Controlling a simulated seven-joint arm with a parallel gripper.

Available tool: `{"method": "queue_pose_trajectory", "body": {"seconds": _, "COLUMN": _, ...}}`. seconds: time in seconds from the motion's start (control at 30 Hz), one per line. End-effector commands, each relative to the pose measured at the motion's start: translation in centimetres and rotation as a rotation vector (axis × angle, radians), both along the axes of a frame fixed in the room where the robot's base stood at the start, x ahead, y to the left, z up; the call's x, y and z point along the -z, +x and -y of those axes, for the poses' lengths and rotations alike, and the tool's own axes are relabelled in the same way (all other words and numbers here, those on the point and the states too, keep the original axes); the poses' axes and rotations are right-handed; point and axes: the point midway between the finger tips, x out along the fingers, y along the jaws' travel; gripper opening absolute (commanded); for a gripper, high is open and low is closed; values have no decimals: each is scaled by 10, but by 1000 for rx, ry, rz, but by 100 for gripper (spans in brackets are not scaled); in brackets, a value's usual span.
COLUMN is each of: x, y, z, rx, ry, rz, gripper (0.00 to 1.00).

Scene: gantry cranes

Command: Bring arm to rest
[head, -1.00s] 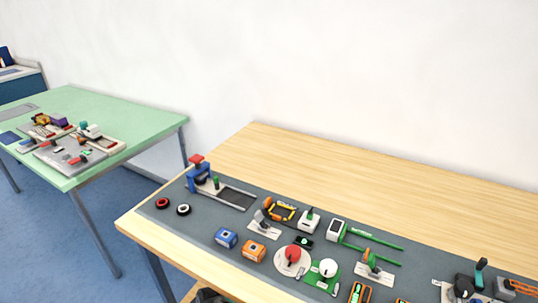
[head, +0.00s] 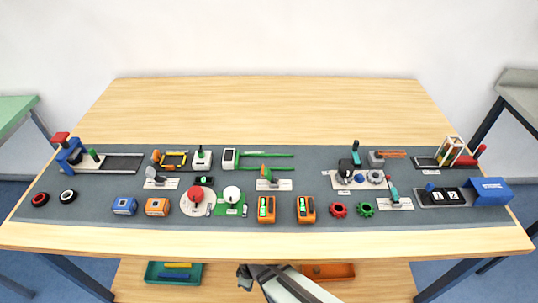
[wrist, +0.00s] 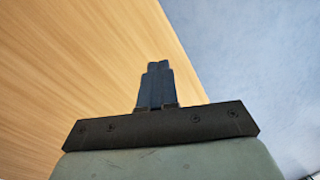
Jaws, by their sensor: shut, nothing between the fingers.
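My gripper (wrist: 158,66) is in the wrist view with its two dark fingers pressed together and nothing between them. Behind it in that view are plain wood at the left and blue floor at the right. In the head view my arm (head: 290,287) shows at the bottom middle, below the front edge of the wooden table (head: 265,103). The gripper's fingertips cannot be made out in the head view. No object of the table touches my arm there.
A grey mat (head: 300,215) on the table bears several small devices, including a blue box (head: 490,191) at the right. The table's back half is bare. A green bin (head: 173,274) and an orange bin (head: 328,271) stand on the lower shelf (head: 385,285).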

Motion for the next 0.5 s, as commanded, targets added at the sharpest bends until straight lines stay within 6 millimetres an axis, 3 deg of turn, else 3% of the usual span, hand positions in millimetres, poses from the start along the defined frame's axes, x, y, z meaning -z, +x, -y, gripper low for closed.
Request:
{"method": "queue_pose_trajectory", "body": {"seconds": 0.1, "x": -6, "y": -7, "z": 39, "rx": 122, "ry": -46, "rz": -38, "gripper": 0}}
{"method": "queue_pose_trajectory", "body": {"seconds": 0.5, "x": -25, "y": -47, "z": 144, "rx": 520, "ry": -208, "rz": -163, "gripper": 0}}
